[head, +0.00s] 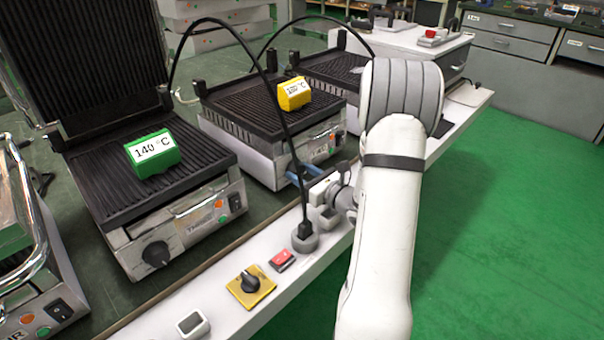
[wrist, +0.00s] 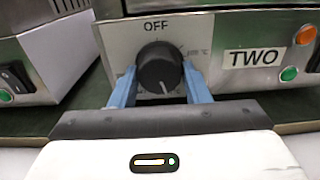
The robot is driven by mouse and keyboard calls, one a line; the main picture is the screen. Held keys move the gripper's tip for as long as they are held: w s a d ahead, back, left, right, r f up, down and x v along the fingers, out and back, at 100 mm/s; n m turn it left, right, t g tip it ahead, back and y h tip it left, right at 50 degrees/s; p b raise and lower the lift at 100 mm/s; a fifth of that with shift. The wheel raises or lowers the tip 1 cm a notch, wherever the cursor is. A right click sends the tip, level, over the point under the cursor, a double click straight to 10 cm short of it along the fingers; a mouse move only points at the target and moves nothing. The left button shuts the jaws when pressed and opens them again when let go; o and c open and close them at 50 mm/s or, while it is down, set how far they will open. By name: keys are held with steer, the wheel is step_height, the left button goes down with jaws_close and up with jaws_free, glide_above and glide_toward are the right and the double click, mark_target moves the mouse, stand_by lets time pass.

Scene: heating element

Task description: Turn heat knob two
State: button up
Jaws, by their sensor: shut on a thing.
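Heat knob two (wrist: 160,70) is a round black knob with a pale pointer line, on the front panel of the grill labelled TWO (wrist: 254,57). In the wrist view the pointer line aims downward, away from the OFF mark above the knob. My gripper (wrist: 160,82) is shut on the knob, with one blue finger at its left side and one at its right. In the head view my gripper (head: 303,174) is at the front of the middle grill (head: 262,160); the knob is hidden there behind the fingers.
A green 140 °C block (head: 152,153) sits on the left grill (head: 100,190). A yellow 100 °C block (head: 294,93) sits on the middle grill.

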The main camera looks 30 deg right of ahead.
steer(key=shift+c, duration=0.9)
steer(key=n+b, duration=0.2)
steer(key=b, duration=0.1)
steer(key=shift+f, duration=0.25)
steer(key=shift+r+n+b, duration=0.25)
steer(key=shift+n+b, duration=0.7)
steer(key=shift+n, duration=0.35)
steer(key=o, duration=1)
steer(key=shift+c, duration=0.2)
steer(key=shift+d, duration=0.1)
